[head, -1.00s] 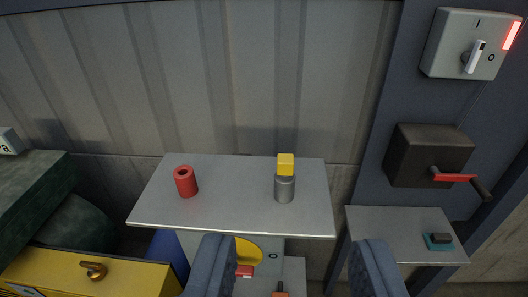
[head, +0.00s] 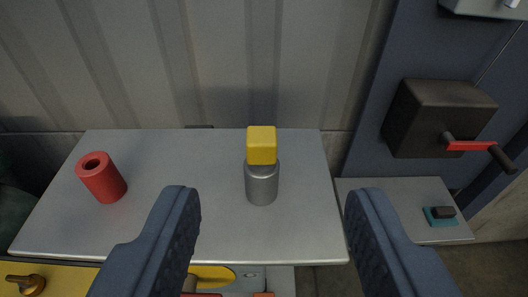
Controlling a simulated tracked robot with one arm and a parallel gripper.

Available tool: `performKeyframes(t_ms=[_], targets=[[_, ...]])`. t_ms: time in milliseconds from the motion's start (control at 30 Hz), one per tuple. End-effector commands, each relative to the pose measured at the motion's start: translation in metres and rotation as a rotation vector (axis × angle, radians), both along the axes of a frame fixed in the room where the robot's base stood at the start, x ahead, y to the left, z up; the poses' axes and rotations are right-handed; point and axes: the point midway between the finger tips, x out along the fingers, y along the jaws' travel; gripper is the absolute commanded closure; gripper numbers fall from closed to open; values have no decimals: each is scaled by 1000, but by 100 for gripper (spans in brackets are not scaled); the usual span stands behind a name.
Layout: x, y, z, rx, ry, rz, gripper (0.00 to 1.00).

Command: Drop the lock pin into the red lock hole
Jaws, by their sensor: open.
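The lock pin (head: 262,147) shows a yellow square head on top of a grey metal cylinder (head: 262,184); I cannot tell whether that cylinder is its shaft or a holder. It stands upright on the grey table, right of the middle. A red cylinder (head: 104,182) with the dark lock hole (head: 93,161) in its top stands at the table's left. My gripper (head: 268,200) is open and empty. Its two blue-grey fingers frame the pin in the picture, with the left finger between the red cylinder and the pin. Neither finger visibly touches anything.
The grey table (head: 180,226) is otherwise bare, against a corrugated wall. A yellow surface (head: 70,277) lies lower left.

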Motion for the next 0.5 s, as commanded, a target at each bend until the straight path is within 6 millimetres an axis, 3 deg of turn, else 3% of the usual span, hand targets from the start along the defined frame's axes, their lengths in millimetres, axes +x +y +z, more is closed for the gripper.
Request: performKeyframes(t_ms=[300, 500], targets=[[7, 1, -41, 9, 30, 21, 53], [6, 1, -52, 14, 29, 28, 53]])
